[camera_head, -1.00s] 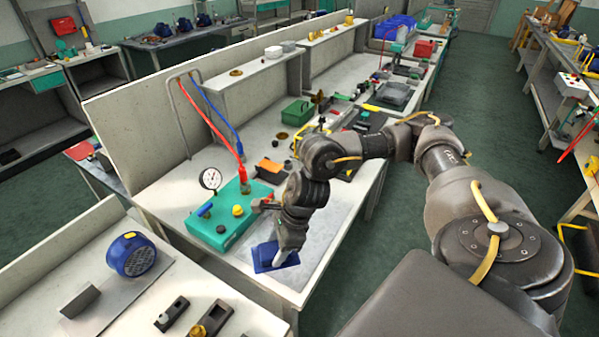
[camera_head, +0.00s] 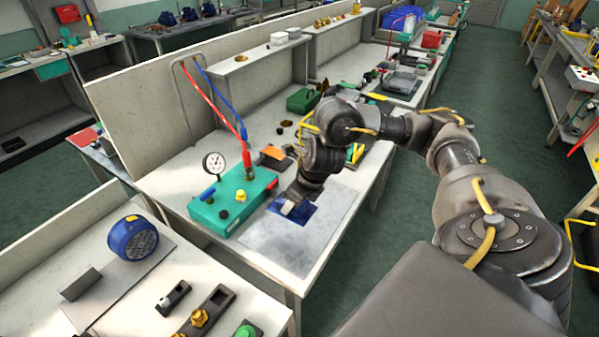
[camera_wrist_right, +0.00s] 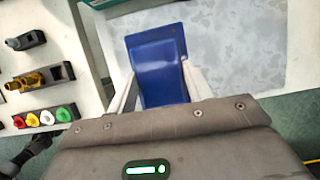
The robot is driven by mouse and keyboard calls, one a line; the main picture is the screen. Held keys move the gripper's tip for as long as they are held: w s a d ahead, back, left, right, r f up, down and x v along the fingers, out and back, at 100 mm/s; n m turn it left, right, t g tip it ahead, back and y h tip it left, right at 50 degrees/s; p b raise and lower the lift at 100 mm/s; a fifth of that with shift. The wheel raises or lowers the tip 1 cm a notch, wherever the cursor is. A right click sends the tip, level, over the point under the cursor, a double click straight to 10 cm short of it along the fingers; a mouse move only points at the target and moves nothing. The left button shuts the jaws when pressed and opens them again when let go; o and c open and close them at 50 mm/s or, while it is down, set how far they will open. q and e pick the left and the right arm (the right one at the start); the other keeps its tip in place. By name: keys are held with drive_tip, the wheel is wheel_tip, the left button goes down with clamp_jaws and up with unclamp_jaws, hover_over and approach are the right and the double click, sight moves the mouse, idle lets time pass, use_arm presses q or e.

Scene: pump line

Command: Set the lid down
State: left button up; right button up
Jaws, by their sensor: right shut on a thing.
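The lid is a flat blue plate (camera_head: 305,215) with raised edges. In the head view it is over the far part of a grey mat (camera_head: 288,243) on the long bench. My right gripper (camera_head: 291,207) comes down on it from behind and hides part of it. In the right wrist view the lid (camera_wrist_right: 158,60) sits between the two pale fingers of my right gripper (camera_wrist_right: 160,88), which is shut on it. Whether the lid touches the mat I cannot tell. My left gripper is in neither view.
A green box (camera_head: 231,201) with a gauge (camera_head: 213,162), knobs and hoses stands just left of the mat. An orange-and-black item (camera_head: 272,157) lies behind. The mat's near part is bare. A closer bench holds a blue finned motor cover (camera_head: 133,238) and small fittings.

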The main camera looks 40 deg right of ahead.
drive_tip(key=w+d+f, duration=0.1)
drive_tip(key=d+f, duration=0.1)
drive_tip(key=w+d+f+b, duration=0.1)
drive_tip(key=w+f, duration=0.1)
drive_tip(key=w+d+f, duration=0.2)
drive_tip(key=shift+w+d+f+b, duration=0.15)
drive_tip(key=shift+d+f+b, duration=0.1)
drive_tip(key=shift+d+b, duration=0.1)
drive_tip(key=shift+w+d+f, duration=0.25)
drive_tip(key=shift+f, duration=0.1)
drive_tip(key=shift+w+d+f, duration=0.1)
drive_tip(key=shift+d+f, duration=0.05)
drive_tip(key=shift+f, duration=0.15)
wheel_tip(320, 180, down, 2)
drive_tip(key=shift+f+p, duration=0.1)
drive_tip(key=shift+p, duration=0.35)
drive_tip(key=shift+w+f, duration=0.1)
drive_tip(key=shift+f, duration=0.35)
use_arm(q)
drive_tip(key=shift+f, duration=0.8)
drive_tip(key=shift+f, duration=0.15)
use_arm(e)
drive_tip(key=shift+f, duration=0.1)
